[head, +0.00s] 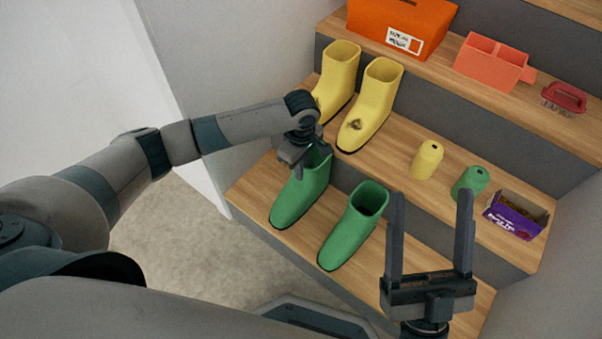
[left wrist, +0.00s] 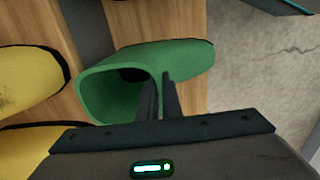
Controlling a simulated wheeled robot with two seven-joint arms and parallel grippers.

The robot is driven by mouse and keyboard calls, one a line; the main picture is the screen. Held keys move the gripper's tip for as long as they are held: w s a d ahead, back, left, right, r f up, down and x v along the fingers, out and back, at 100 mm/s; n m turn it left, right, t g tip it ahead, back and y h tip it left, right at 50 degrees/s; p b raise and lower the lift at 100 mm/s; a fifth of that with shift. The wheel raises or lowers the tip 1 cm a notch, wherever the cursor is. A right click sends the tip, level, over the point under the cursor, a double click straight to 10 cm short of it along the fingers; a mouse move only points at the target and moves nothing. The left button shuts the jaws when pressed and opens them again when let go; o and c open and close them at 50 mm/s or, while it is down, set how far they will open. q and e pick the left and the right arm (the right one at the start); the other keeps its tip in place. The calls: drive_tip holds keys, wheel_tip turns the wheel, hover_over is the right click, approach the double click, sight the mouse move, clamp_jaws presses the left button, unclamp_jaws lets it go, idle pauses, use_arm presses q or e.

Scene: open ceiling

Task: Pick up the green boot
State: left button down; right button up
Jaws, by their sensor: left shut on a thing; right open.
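Two green boots stand on the lowest wooden step in the head view. My left gripper (head: 308,158) is at the top of the left green boot (head: 299,198). In the left wrist view its fingers (left wrist: 162,90) are shut on the rim of this green boot (left wrist: 190,58), one finger inside the opening and one outside. The boot's sole looks to be on or very near the step; I cannot tell which. The right green boot (head: 354,226) stands beside it, upright and apart. My right gripper (head: 430,200) is open and empty, in front of the lower steps at the right.
On the step above stand two yellow boots (head: 371,102), a yellow can (head: 426,160), a green can (head: 469,183) and a purple box (head: 515,215). Higher up are an orange box (head: 402,25), a coral container (head: 492,62) and a red brush (head: 565,98). A wall borders the left side.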

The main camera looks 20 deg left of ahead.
use_arm(q)
wheel_tip(320, 180, up, 5)
drive_tip(key=shift+f+p, duration=0.15)
drive_tip(key=shift+p, duration=0.55)
wheel_tip(320, 180, up, 20)
drive_tip(key=p, duration=0.5)
drive_tip(key=shift+f, duration=0.25)
use_arm(e)
wheel_tip(320, 180, down, 22)
drive_tip(key=d+g+h, duration=0.2)
drive_tip(key=g+h, duration=0.2)
drive_tip(key=g, duration=1)
drive_tip(key=shift+w+h, duration=0.25)
drive_tip(key=shift+h, duration=0.05)
use_arm(q)
drive_tip(key=shift+p, duration=0.35)
